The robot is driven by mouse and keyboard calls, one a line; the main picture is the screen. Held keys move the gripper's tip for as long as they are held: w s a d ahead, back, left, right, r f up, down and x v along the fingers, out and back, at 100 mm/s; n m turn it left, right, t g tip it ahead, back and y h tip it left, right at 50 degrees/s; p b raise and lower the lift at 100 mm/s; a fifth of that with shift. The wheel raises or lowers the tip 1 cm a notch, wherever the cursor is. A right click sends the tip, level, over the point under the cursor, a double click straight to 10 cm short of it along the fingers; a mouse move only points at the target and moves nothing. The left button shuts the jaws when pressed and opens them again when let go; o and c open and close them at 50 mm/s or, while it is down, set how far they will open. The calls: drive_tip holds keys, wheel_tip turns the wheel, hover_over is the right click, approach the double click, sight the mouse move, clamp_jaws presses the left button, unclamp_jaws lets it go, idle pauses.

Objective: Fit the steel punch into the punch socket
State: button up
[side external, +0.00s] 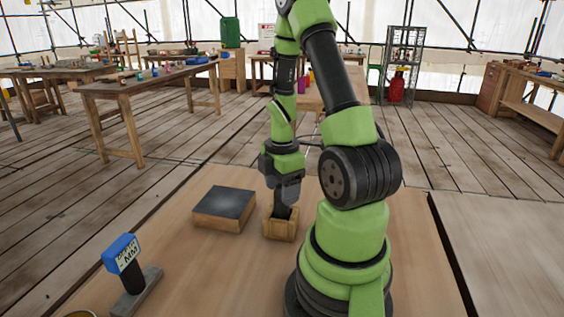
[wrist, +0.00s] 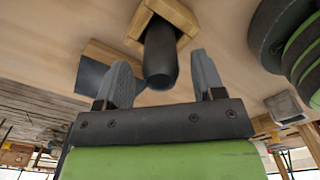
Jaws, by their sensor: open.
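The dark steel punch (wrist: 160,58) stands with its lower end inside the square wooden punch socket (wrist: 187,20) in the wrist view. The socket (side external: 279,231) sits on the wooden table top in the side view, with a little of the dark punch (side external: 282,212) showing above its rim. It looks roughly upright; how deep it sits is hidden. My gripper (side external: 287,194) is just above the socket, pointing down. Its two grey fingers are apart, one on each side of the punch's free end, with gaps visible in the wrist view.
A wooden block with a dark top (side external: 224,203) lies left of the socket; part of it shows in the wrist view (wrist: 91,74). A blue-headed upright with a label (side external: 122,254) stands on a grey base at the front left. The table between them is clear.

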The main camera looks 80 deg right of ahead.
wheel_tip(320, 180, up, 11)
drive_tip(key=a+r+m+t+y, duration=0.1)
drive_tip(key=a+r+m+t, duration=0.2)
drive_tip(key=a, duration=0.7)
drive_tip(key=a+r+m+t+y, duration=0.1)
drive_tip(key=a+r+m+t, duration=0.3)
drive_tip(key=a+r+m, duration=0.3)
drive_tip(key=a+m, duration=0.3)
drive_tip(key=a, duration=0.1)
drive_tip(key=shift+w+r, duration=0.15)
drive_tip(key=shift+r, duration=0.1)
